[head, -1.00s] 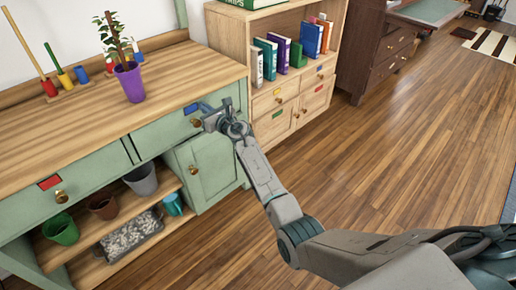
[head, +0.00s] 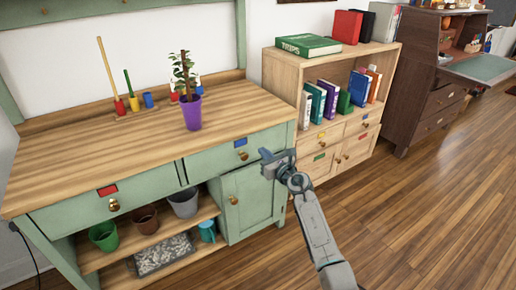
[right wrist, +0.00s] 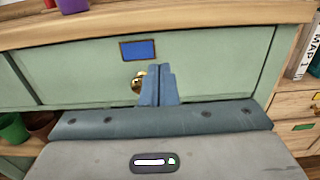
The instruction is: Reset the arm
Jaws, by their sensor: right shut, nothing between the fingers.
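My right gripper (head: 266,155) is in front of the green workbench, just right of the brass knob (head: 243,155) of the right drawer (head: 222,153). This drawer bears a blue label (head: 240,142) and looks closed. In the right wrist view the gripper's two blue-grey fingers (right wrist: 159,86) are together and empty. They stand before the drawer front and partly cover its knob (right wrist: 137,80). My left gripper is not in view.
The workbench top (head: 120,165) carries a purple pot (head: 191,112) with a plant. A wooden bookshelf (head: 281,65) stands close on the right. Pots and a gravel tray (head: 163,258) sit on the lower shelf. The wooden floor (head: 440,200) at right is clear.

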